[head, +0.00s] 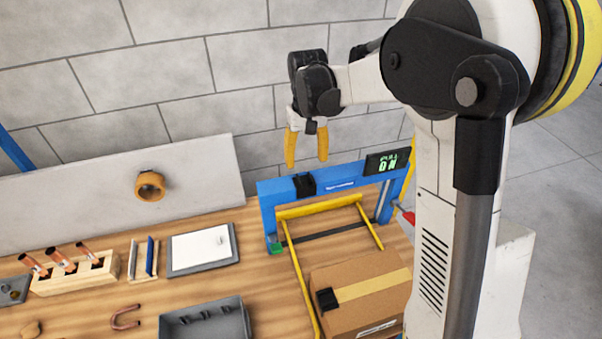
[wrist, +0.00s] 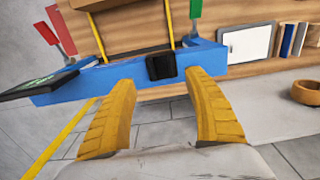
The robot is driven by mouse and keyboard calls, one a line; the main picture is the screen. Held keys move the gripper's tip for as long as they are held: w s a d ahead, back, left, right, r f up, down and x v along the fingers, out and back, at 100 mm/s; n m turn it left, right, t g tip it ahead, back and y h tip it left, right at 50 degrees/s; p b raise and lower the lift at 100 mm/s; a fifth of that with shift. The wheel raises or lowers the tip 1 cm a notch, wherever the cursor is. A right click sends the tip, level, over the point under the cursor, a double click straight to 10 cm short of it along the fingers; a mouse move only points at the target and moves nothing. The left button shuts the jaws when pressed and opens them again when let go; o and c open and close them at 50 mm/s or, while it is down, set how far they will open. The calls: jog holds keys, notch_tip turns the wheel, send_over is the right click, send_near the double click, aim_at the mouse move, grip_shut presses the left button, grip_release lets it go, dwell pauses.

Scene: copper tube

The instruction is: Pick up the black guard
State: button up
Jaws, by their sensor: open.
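A small black block (head: 304,184), which looks like the black guard, sits on the top bar of the blue frame (head: 345,184). In the wrist view the black block (wrist: 161,66) shows just beyond and between the yellow fingertips. My gripper (head: 307,163) hangs above the blue frame with its fingers pointing down. Its two yellow fingers (wrist: 157,80) are apart with nothing between them. A gap to the block seems to remain. A second black piece (head: 327,299) lies on the taped cardboard box (head: 365,280); I cannot tell if it is another guard.
A display (head: 387,161) stands on the frame's right end, with a red-handled part (head: 404,214) nearby. Yellow rails (head: 301,280) flank the box. A grey tray (head: 205,318), tube block (head: 75,274) and tape roll (head: 150,186) are left. A wall stands behind.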

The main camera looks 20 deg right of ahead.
aim_at(305, 178)
jog(key=f, duration=0.5)
jog(key=f+p, duration=0.1)
jog(key=f, duration=0.1)
jog(key=shift+w+a+f, duration=0.15)
jog(key=shift+w+f, duration=0.1)
jog(key=shift+f, duration=0.15)
jog(key=shift+s, duration=0.1)
jog(key=c, duration=1.2)
